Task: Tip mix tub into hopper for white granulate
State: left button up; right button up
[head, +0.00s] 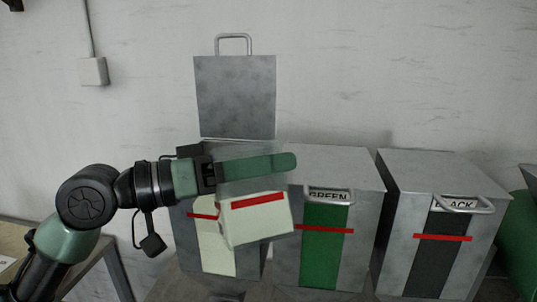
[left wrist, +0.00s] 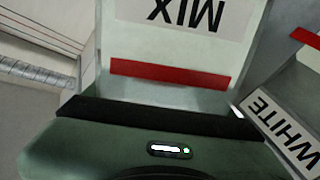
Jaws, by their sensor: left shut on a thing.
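My left gripper (head: 276,164) comes in from the left and is shut on the mix tub (head: 262,222), a pale, partly see-through tub with a red line. The tub hangs below the fingers, slightly tilted, in front of the hopper for white granulate (head: 213,255). In the left wrist view the tub (left wrist: 177,75) shows its MIX label upside down. The white hopper has a pale front stripe with a red line, and its grey lid (head: 235,97) stands open. The tub and gripper hide much of its top. Its WHITE label (left wrist: 283,133) shows in the left wrist view. My right gripper is out of view.
To the right stand the green hopper (head: 360,225) and the black hopper (head: 392,235), both with lids shut and handles in front. A wall is close behind. A wooden table (head: 100,252) is at the left, and a green object (head: 515,235) at the right edge.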

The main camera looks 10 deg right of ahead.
pick_arm(q)
jog(key=n+p, duration=0.1)
jog(key=w+n+p, duration=0.1)
jog(key=shift+w+a+f+n, duration=0.1)
jog(key=shift+w+f+n, duration=0.1)
jog(key=shift+n, duration=0.2)
jog(key=n+p, duration=0.1)
jog(key=w+r+n+p, duration=0.1)
jog(key=p, duration=0.1)
jog(key=shift+w+a+r+n, duration=0.1)
jog(key=shift+w+a+n, duration=0.1)
jog(key=shift+n, duration=0.1)
jog(key=shift+w+a+r+n+p, duration=0.15)
jog(key=shift+w+r+n+p, duration=0.1)
jog(key=shift+w+n+p, duration=0.4)
jog(key=w+a+r+n+p, duration=0.1)
jog(key=w+r+n+p, duration=0.1)
jog(key=w+n+p, duration=0.3)
jog(key=shift+w+r+n, duration=0.4)
jog(key=shift+w+n, duration=0.1)
jog(key=shift+n, duration=1.35)
jog(key=shift+s, duration=0.1)
